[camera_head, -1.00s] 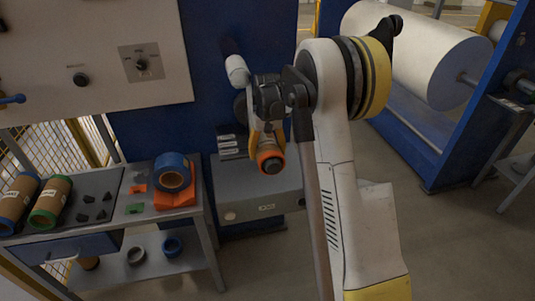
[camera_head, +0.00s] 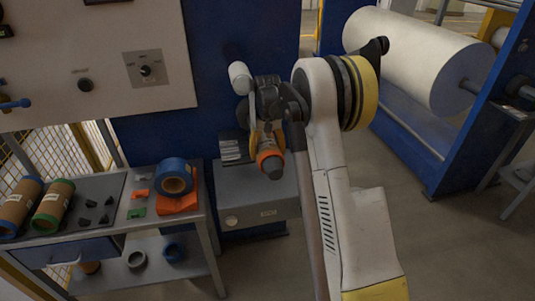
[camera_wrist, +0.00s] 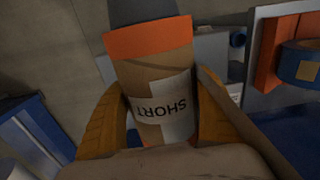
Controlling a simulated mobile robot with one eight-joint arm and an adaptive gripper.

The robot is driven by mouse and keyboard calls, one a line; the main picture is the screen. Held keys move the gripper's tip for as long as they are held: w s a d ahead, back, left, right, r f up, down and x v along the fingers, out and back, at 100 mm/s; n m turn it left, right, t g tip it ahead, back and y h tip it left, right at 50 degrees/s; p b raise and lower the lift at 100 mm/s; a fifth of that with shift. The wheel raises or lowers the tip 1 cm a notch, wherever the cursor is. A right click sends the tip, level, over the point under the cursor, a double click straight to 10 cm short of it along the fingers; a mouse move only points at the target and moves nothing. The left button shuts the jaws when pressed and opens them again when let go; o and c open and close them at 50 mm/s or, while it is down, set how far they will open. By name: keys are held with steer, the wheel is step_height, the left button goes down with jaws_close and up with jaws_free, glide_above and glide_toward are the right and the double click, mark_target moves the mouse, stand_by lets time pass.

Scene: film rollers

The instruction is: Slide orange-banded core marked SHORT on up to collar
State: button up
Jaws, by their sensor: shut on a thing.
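The orange-banded core (camera_head: 268,154) is in my gripper (camera_head: 264,141), in front of the blue machine panel. In the wrist view the brown cardboard core (camera_wrist: 150,68) shows its orange end band and a white label reading SHORT, upside down. My yellow fingers (camera_wrist: 158,115) are shut on its two sides. A dark grey shaft end (camera_head: 272,169) sticks out of the core's orange end, so the core is around the shaft. The shaft end also shows in the wrist view (camera_wrist: 143,10). The collar and the core's far end are hidden behind my gripper and arm.
A grey box (camera_head: 258,199) juts out below the core. At left, a bench (camera_head: 205,215) holds a blue-banded core (camera_head: 17,205), a green-banded core (camera_head: 52,203), dark small parts and a blue roll (camera_head: 174,178) on an orange stand (camera_head: 178,204). A large white roll (camera_head: 425,60) stands at right.

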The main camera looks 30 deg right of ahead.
steer(key=shift+w+d, duration=0.15)
steer(key=shift+w, duration=0.35)
